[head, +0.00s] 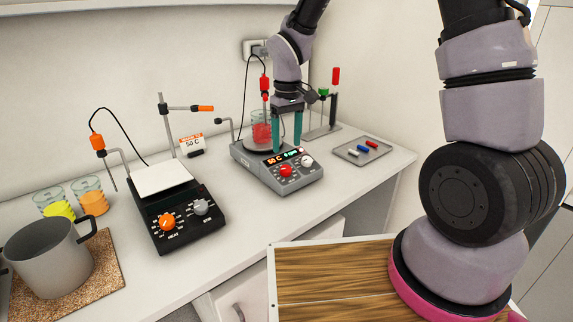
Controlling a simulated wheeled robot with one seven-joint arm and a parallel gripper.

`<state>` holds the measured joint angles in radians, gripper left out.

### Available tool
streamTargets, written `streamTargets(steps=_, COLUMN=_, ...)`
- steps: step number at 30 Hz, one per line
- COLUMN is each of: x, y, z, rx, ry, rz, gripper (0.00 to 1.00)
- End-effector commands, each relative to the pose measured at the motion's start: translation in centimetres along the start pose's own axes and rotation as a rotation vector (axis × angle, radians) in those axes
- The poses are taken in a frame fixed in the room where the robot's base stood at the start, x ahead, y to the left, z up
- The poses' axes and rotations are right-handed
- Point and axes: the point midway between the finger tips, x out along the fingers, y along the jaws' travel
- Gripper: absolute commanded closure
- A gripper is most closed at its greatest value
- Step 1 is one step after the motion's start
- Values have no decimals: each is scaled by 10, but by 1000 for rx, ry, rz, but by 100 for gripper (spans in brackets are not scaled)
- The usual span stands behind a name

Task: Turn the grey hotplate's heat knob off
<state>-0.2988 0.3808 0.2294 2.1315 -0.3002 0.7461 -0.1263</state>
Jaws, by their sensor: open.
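The grey hotplate (250,163) stands on the counter right of centre in the head view. Its front panel has a red knob (286,171) at left and a pale knob (306,161) at right. The knob labels are too small to read surely. Its display (284,158) shows an orange "50 C" and green digits.
A black hotplate (190,232) with orange and grey knobs stands to the left. A "50 C" card (191,142) is behind it. A pot (50,262) and beakers (92,197) are far left. A small tray (348,153) and a rack (322,131) are right of the grey hotplate.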

Motion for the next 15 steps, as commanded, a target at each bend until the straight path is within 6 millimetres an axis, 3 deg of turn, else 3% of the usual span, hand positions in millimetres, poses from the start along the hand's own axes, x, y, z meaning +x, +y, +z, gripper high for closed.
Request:
streamTargets(steps=7, x=49, y=0, z=1, rx=0, ry=-4, rz=-1, gripper=28)
streamTargets(steps=15, x=76, y=0, z=0, rx=1, ry=-1, rz=0, gripper=28)
